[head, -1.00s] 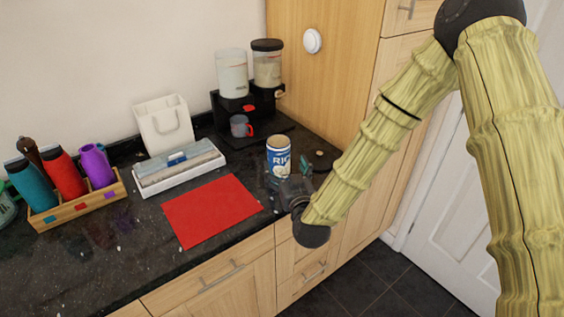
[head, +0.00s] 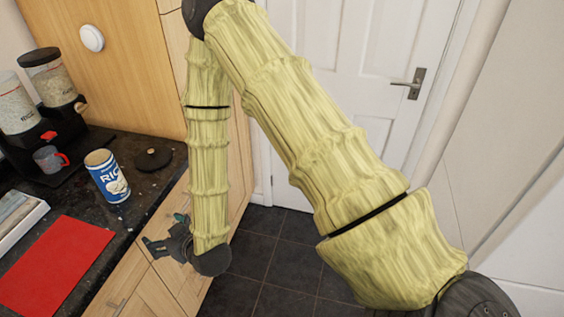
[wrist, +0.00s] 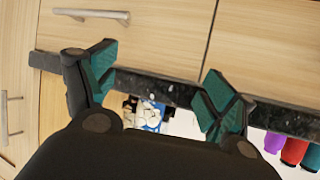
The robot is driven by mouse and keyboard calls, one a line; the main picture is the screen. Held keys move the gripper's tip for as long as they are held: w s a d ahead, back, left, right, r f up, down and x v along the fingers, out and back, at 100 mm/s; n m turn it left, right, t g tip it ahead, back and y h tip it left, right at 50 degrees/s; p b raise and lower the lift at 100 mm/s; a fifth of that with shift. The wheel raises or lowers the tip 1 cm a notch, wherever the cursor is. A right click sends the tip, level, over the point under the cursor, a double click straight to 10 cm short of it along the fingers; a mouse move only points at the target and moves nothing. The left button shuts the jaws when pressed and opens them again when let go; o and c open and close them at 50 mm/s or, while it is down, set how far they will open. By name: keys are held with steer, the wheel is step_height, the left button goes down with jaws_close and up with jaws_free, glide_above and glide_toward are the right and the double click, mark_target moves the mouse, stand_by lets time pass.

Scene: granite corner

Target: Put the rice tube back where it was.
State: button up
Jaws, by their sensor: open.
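The rice tube (head: 106,176) is a blue and white can with an open top and "RIC" lettering. It stands upright on the dark counter in the head view, near the front edge. A black round lid (head: 153,159) lies on the counter to its right. My gripper (head: 152,246) is open and empty, off the counter's front edge and lower right of the tube, not touching it. In the wrist view, the open teal-padded fingers (wrist: 160,85) show, with part of the blue and white tube (wrist: 150,115) beyond the counter edge between them.
A red mat (head: 55,264) lies on the counter left of my gripper. A cereal dispenser (head: 40,110) with a mug (head: 50,159) stands behind. A white tray (head: 18,222) is at the left. Wooden cabinet fronts (head: 145,290) lie below the counter. Open tiled floor (head: 270,250) is at the right.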

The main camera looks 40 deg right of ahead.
steer(key=s+d+f+m+g+h, duration=0.1)
steer(key=s+d+f+g, duration=0.3)
steer(key=s+f, duration=0.5)
steer(key=s+d+f+g+h, duration=0.1)
steer(key=s+d+f+g, duration=0.3)
steer(key=s+f, duration=0.45)
steer(key=s+d+f+m+g, duration=0.1)
steer(key=s+d, duration=0.3)
steer(key=s, duration=0.4)
steer(key=s+d+f+g+h, duration=0.1)
steer(key=s+d+f+g, duration=0.2)
steer(key=s, duration=0.5)
steer(key=shift+d+f+m+g+h, duration=0.3)
steer(key=shift+d+m, duration=0.1)
steer(key=shift+d, duration=0.15)
